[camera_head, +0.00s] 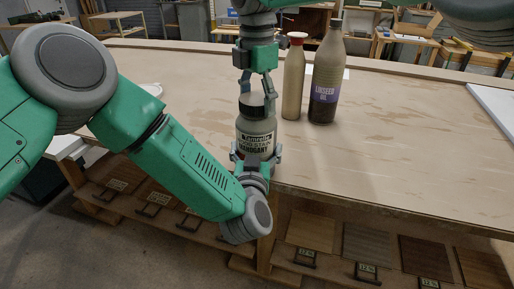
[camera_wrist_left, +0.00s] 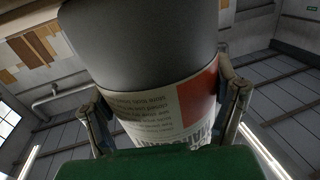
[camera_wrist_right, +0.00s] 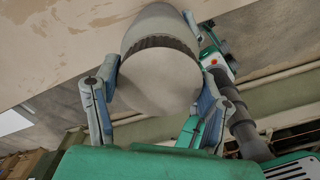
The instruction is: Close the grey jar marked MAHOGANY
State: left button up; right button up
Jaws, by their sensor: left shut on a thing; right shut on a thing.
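The grey jar (camera_head: 256,137) marked MAHOGANY is upright in the middle of the head view, at the table's front edge. My left gripper (camera_head: 260,158) is shut around its lower body from below. In the left wrist view the jar (camera_wrist_left: 140,45) fills the space between the fingers, its label showing. The dark lid (camera_head: 252,105) is at the jar's top. My right gripper (camera_head: 257,90) comes from above and is shut on the lid. In the right wrist view the lid's pale flat top (camera_wrist_right: 158,82) and ridged rim sit between the fingers. Whether the lid is fully seated cannot be told.
A dark bottle marked LINSEED OIL (camera_head: 326,80) and a beige bottle with a red top (camera_head: 294,80) stand just right of the jar. The wooden table (camera_head: 420,140) is clear to the right. Veneer sheets (camera_head: 369,243) lie on a shelf below.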

jog(key=m, duration=0.7)
jog(key=shift+a+m, duration=0.15)
jog(key=shift+m, duration=0.15)
jog(key=m, duration=0.6)
jog(key=shift+m, duration=0.4)
jog(key=o, duration=1.3)
jog(key=shift+r, duration=2.25)
jog(key=shift+c, duration=0.3)
